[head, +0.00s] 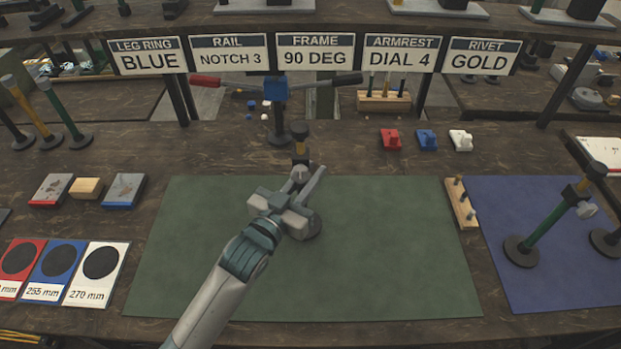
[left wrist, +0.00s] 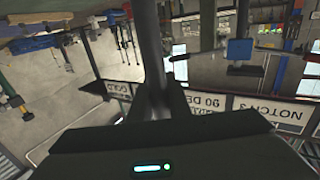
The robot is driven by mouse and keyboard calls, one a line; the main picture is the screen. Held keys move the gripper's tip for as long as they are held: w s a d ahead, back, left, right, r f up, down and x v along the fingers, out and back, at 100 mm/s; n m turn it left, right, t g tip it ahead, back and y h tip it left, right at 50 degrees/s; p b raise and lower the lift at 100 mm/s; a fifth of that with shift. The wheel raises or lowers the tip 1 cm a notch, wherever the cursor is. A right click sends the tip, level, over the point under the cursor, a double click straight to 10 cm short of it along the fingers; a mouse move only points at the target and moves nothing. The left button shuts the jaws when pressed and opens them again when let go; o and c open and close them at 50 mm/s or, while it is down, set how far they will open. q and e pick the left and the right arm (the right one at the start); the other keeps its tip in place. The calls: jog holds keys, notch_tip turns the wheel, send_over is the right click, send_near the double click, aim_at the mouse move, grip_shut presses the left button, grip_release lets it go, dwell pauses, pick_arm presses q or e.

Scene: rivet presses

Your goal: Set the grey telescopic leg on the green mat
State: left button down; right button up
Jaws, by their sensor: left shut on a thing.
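The green mat (head: 400,250) lies flat in the middle of the bench in the head view. My left gripper (head: 298,190) is over its upper middle, shut on the grey telescopic leg (head: 300,152). The leg's dark top and a brass-coloured band show above the jaws. A round grey foot shows partly below the gripper; whether it touches the mat I cannot tell. The leg looks about upright, its middle hidden by the jaws. In the left wrist view, a dark grey tube (left wrist: 150,45) rises from between the jaws. My right gripper is not in view.
A blue mat (head: 550,270) at right carries a green leg (head: 548,222). A wooden peg block (head: 461,203) stands between the mats. A blue fixture with a crossbar (head: 275,92) stands behind the leg. Size cards (head: 97,275) lie at left. Most of the green mat is clear.

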pick_arm(q)
jog(key=shift+f, duration=0.85)
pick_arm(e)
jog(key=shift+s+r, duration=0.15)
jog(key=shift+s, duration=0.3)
pick_arm(q)
jog(key=shift+f, duration=0.2)
jog(key=c, duration=1.7)
grip_release()
jog(key=shift+o, duration=0.2)
